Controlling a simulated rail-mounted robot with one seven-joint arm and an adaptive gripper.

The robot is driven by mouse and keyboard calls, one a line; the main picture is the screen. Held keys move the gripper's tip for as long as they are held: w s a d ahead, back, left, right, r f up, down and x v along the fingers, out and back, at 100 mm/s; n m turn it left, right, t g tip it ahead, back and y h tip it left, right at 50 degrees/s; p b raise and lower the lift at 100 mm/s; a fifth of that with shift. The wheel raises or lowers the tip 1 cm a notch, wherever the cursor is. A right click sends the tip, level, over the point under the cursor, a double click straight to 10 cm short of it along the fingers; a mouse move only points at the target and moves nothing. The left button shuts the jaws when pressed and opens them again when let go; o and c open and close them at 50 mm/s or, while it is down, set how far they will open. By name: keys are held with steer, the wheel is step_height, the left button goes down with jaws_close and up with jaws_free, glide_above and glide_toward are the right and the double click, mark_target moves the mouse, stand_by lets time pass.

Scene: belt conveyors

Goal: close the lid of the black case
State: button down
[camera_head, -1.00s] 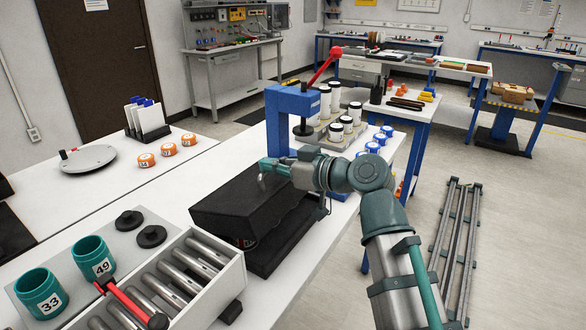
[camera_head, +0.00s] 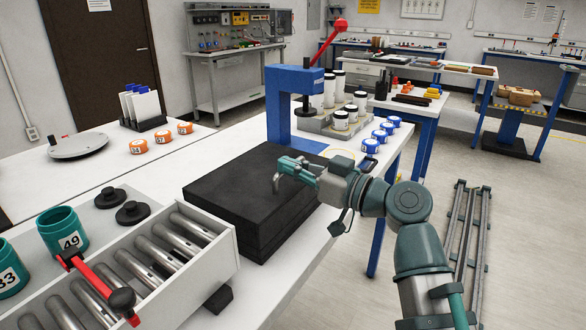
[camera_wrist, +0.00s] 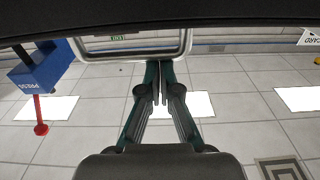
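The black case (camera_head: 245,195) lies on the white table in the head view, its lid flat on its base with no clear gap showing on the visible sides. My gripper (camera_head: 280,177) is just above the lid's right part, near the far right edge; I cannot tell whether it touches. In the wrist view, my gripper's fingertips (camera_wrist: 159,66) are side by side and hold nothing. A dark surface (camera_wrist: 160,20) fills the top of that view; it may be the case.
A blue press (camera_head: 282,110) with a red lever stands just behind the case. A white tray of metal rollers (camera_head: 218,260) is close at front left, with teal jars (camera_head: 62,232) beyond. Blue-and-white containers (camera_head: 384,132) stand at the table's right edge.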

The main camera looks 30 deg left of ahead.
steer(key=shift+s+d+f, duration=0.1)
steer(key=shift+s+f, duration=0.05)
steer(key=shift+f, duration=0.25)
steer(key=shift+r, duration=0.1)
